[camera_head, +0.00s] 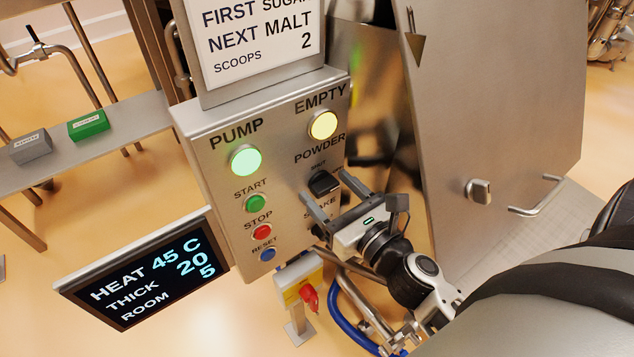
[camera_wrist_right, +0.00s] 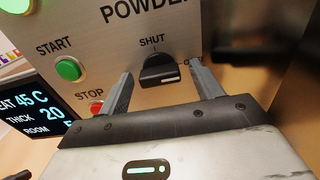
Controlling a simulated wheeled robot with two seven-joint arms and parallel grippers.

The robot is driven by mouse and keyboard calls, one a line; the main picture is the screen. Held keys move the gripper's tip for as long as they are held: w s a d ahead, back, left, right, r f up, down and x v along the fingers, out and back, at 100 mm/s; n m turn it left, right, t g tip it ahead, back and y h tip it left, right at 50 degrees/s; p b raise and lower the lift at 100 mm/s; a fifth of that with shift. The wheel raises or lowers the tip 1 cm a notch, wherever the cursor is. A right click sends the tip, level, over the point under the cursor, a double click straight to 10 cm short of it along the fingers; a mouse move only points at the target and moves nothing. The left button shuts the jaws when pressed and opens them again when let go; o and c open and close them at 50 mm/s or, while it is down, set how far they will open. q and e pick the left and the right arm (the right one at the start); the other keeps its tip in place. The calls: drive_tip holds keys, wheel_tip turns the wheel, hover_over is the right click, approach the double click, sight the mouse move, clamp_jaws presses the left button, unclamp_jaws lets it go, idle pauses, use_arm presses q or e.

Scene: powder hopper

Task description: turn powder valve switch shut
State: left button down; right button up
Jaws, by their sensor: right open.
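The powder valve switch (camera_head: 323,183) is a black rotary knob under the word POWDER on the steel control panel (camera_head: 290,165). It also shows in the right wrist view (camera_wrist_right: 158,70), below the word SHUT and its tick mark. Its bar lies roughly sideways there, with a white mark toward its right end. A label right of it is mostly hidden by a finger. My right gripper (camera_wrist_right: 160,68) is open, with one finger on each side of the knob. A gap shows left of the knob; contact on the right is unclear. My left gripper is not in view.
Green START (camera_head: 255,203), red STOP (camera_head: 262,232) and blue RESET (camera_head: 267,254) buttons sit left of the knob. A steel hopper wall (camera_head: 505,90) with a handle stands at right. A dark display (camera_head: 150,275) juts out lower left. A red-handled post (camera_head: 308,297) stands below.

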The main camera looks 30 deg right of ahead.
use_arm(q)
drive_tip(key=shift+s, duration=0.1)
use_arm(e)
drive_tip(key=c, duration=1)
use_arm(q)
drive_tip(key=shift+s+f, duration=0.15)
